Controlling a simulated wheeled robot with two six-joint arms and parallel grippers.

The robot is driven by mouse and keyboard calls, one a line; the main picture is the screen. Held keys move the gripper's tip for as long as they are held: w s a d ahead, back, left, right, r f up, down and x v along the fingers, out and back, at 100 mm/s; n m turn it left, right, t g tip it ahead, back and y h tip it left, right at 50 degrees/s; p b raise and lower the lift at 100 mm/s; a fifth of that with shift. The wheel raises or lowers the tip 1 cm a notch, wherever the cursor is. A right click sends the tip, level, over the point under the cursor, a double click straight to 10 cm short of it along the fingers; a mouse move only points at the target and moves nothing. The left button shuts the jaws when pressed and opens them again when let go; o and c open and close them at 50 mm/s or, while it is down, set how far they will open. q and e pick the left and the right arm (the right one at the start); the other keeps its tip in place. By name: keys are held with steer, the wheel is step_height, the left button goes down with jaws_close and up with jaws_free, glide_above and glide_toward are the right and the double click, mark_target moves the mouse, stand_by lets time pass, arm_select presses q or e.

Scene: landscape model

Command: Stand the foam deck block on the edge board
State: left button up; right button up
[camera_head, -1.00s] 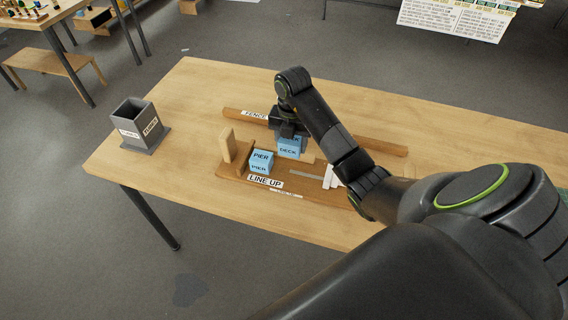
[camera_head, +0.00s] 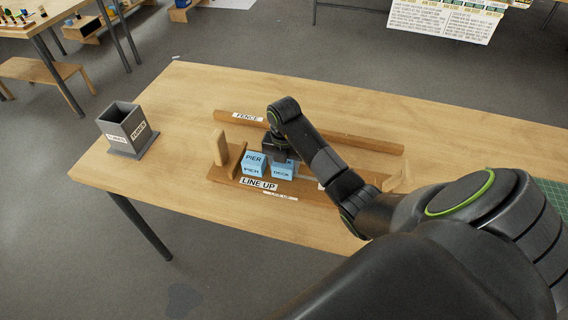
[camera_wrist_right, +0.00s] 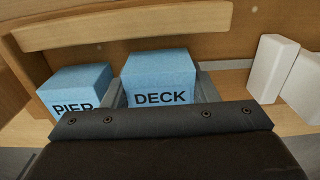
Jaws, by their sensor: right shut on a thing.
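The blue foam deck block (camera_head: 283,172), lettered DECK, is held between the fingers of my right gripper (camera_head: 281,157). The wrist view shows the deck block (camera_wrist_right: 158,80) with a grey finger on each side. It is upright, low at the edge board (camera_head: 309,193), a brown wooden board with a LINE UP label. Whether its bottom touches the board is hard to tell. The blue pier block (camera_head: 253,163) stands on the board just left of it, with a narrow gap in the wrist view (camera_wrist_right: 75,88). My left gripper is not in view.
A wooden fence strip (camera_head: 340,136) runs behind the board. A wooden upright (camera_head: 219,147) stands at the board's left end. White blocks (camera_wrist_right: 271,68) stand to the right in the wrist view. A grey box (camera_head: 124,128) stands at the table's left, with bare tabletop between.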

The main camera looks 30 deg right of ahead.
steer(key=shift+f, duration=0.15)
steer(key=o, duration=0.6)
steer(key=shift+o, duration=0.2)
steer(key=shift+r, duration=0.65)
step_height(320, 180, up, 4)
steer(key=shift+w+f+b, duration=0.1)
steer(key=shift+f+b, duration=0.1)
steer(key=shift+b, duration=0.3)
step_height(320, 180, up, 6)
steer(key=p, duration=0.5)
steer(key=shift+p, duration=0.35)
steer(key=shift+r+p, duration=0.75)
steer(key=shift+p, duration=0.05)
